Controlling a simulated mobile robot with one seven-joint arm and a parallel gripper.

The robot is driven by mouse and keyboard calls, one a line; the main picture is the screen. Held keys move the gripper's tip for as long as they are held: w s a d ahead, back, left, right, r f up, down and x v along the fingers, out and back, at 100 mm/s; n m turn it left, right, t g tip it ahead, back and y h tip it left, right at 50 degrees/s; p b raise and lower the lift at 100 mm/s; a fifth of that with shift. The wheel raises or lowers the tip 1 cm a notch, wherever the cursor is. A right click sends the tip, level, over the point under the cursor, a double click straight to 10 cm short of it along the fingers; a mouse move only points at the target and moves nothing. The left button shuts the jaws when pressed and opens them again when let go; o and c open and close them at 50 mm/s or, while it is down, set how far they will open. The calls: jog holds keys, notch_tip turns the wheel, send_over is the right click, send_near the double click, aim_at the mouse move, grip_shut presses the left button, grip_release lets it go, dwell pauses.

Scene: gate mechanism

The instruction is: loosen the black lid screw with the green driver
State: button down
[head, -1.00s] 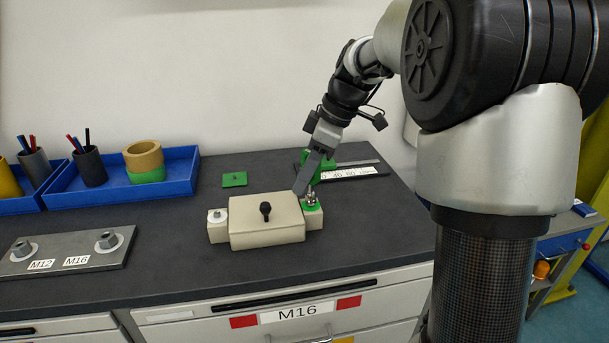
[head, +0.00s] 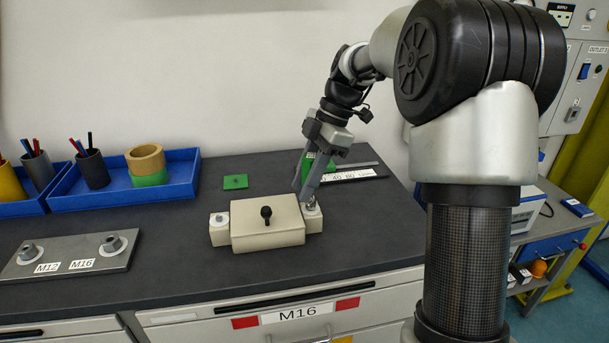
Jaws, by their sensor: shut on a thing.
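The black lid screw (head: 266,213) stands upright in the middle of the beige box's lid (head: 285,228). My gripper (head: 309,192) points down over the right end block (head: 314,222), to the right of the lid and apart from the black screw. It is shut on the green driver (head: 319,163), whose green body shows between and behind the fingers. The fingers hide much of the driver, and I cannot make out its tip. A small metal fitting shows on the right block just under the fingertips.
A pale left block with a fitting (head: 219,220) flanks the box. A green plate (head: 235,182) lies behind it, and a ruler (head: 355,174) lies at the back right. A blue tray (head: 120,196) and a bolt plate (head: 85,262) are at left. The front counter is clear.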

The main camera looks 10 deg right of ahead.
aim_at(305, 156)
jog(key=shift+s+n+p, duration=0.2)
jog(key=shift+n+p, duration=0.1)
jog(key=shift+n, duration=0.3)
jog(key=shift+f+g, duration=0.2)
jog(key=shift+g, duration=0.1)
jog(key=shift+r, duration=0.2)
jog(key=shift+w+r+p, duration=0.1)
jog(key=shift+r+p, duration=2.3)
jog(key=shift+r, duration=0.8)
jog(key=shift+w, duration=0.1)
